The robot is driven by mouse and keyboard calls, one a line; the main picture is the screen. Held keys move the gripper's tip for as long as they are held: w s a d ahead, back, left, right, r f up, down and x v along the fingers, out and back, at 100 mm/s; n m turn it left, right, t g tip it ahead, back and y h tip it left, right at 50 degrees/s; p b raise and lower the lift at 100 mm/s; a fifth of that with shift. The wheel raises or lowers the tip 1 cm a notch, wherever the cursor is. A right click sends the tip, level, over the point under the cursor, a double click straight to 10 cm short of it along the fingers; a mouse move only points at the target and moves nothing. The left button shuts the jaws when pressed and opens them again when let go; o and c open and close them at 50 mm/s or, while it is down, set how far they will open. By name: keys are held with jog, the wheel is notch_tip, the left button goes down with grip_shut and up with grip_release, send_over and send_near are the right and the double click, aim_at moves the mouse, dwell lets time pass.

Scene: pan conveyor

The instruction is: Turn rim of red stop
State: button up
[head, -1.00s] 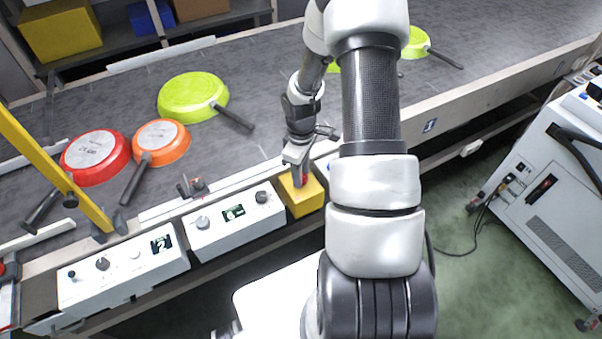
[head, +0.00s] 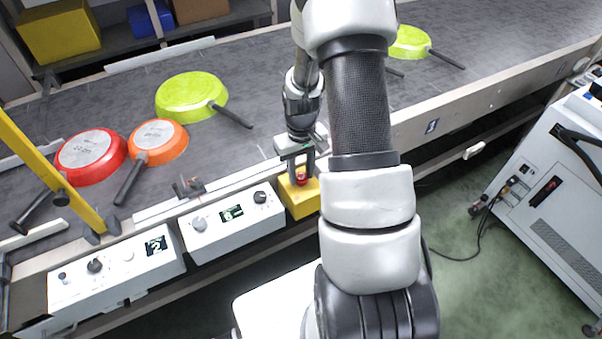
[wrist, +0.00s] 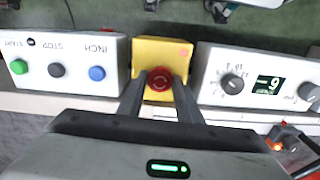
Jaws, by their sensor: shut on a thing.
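The red stop (head: 301,177) is a round red button on a yellow box (head: 297,201) at the conveyor's near edge. In the wrist view the red stop (wrist: 159,82) sits in the middle of the yellow box (wrist: 161,52), facing the camera. My gripper (head: 302,176) is above the box with its fingers pointing down. In the wrist view my gripper (wrist: 159,84) has one finger on each side of the red stop, shut on its rim. The fingers hide the rim's left and right edges.
In the wrist view, a panel with green, black and blue buttons (wrist: 62,68) and a panel with knobs and display (wrist: 258,76) flank the box closely. Upturned red (head: 91,156), orange (head: 158,141) and green pans (head: 191,96) lie on the belt (head: 270,85).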

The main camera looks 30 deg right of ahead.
dwell(0.4)
jog(key=o, duration=1.1)
jog(key=shift+c, duration=0.2)
notch_tip(320, 180, up, 17)
jog(key=p, duration=0.1)
jog(key=shift+r, duration=0.2)
